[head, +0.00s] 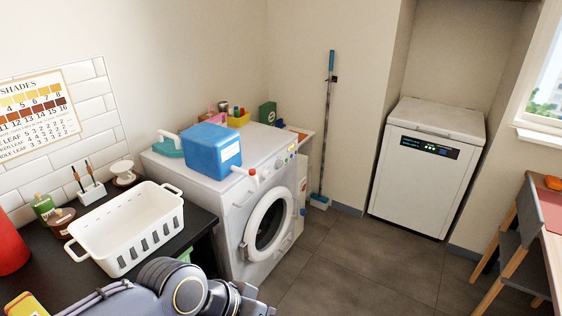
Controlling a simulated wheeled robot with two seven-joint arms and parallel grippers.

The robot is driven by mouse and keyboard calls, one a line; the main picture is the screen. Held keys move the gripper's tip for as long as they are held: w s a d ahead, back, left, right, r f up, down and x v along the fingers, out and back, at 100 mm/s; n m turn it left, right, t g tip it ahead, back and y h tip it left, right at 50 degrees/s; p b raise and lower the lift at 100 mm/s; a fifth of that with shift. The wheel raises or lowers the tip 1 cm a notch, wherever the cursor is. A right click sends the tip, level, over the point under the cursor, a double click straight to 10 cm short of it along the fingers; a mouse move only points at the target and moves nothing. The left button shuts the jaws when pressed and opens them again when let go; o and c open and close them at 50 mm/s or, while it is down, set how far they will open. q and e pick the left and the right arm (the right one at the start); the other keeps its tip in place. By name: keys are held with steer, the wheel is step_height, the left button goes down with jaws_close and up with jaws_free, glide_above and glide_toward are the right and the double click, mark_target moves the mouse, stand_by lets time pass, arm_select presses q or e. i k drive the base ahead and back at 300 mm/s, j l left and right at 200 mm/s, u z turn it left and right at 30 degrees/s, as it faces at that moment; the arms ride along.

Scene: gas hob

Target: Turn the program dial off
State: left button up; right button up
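A white washing machine (226,198) with a round, dark-glass front door stands against the left wall. Its control panel runs along the upper front edge, with a small lit display at the panel's right end. A round knob (279,164), which looks like the program dial, sits on this panel; its setting is too small to read. My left arm comes in along the bottom left, and my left gripper (246,304) is at the bottom edge, partly cut off, well short of the panel. Its fingers do not show clearly. My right gripper is not in view.
A blue jug (211,150) with a red-tipped spout stands on the machine near the panel. A white basket (127,229) sits on the dark counter beside my arm. A white chest appliance (425,168) stands at the back right. The middle floor is clear.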

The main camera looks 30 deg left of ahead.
mark_target(266, 174)
steer(key=i+j, duration=0.15)
steer(key=i, duration=0.3)
steer(key=i+j+u, duration=0.1)
steer(key=i, duration=0.4)
steer(key=j+u, duration=0.1)
steer(key=u, duration=0.9)
steer(key=i+j+u, duration=0.1)
steer(key=u, duration=0.9)
steer(key=i+j+u, duration=0.15)
steer(key=i, duration=0.2)
